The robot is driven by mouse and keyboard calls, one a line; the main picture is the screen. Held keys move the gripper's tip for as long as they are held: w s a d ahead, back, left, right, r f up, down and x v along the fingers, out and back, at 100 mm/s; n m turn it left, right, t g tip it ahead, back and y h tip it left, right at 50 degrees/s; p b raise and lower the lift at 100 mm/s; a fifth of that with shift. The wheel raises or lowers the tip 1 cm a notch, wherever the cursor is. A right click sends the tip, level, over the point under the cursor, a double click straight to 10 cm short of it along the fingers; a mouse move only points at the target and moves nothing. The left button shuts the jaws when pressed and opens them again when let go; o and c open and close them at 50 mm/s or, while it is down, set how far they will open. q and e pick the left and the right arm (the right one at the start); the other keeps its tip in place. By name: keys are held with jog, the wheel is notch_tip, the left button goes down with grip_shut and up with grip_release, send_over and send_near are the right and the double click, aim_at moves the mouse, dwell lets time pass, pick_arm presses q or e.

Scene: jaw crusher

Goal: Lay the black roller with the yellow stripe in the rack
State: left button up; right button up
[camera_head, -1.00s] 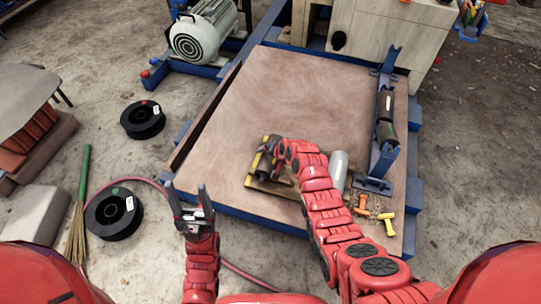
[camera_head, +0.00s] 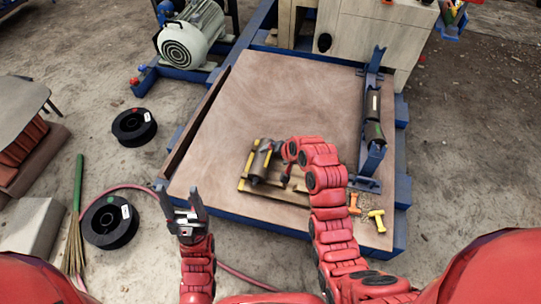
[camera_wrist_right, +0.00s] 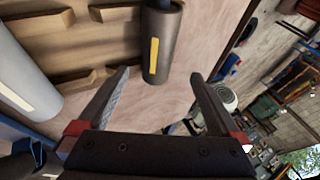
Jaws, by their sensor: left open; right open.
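The black roller (camera_head: 260,162) with the yellow stripe lies at the left end of the wooden rack (camera_head: 246,187) in the head view. In the right wrist view the roller (camera_wrist_right: 163,50) shows its stripe, beside the rack's cleats (camera_wrist_right: 95,75); I cannot tell whether it is fully seated. My right gripper (camera_wrist_right: 160,76) is open, its fingertips just short of the roller and apart from it. In the head view my right arm partly covers the rack. My left gripper (camera_head: 180,200) is open and empty, near the board's front left corner.
A grey roller (camera_wrist_right: 22,70) lies on the rack in the right wrist view. A blue frame (camera_head: 378,60) holding another dark roller (camera_head: 373,115) stands at the board's right. Orange (camera_head: 354,203) and yellow (camera_head: 377,217) tools lie in front. The board's back half is clear.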

jog(key=shift+v, duration=1.55)
jog(key=shift+w, duration=0.1)
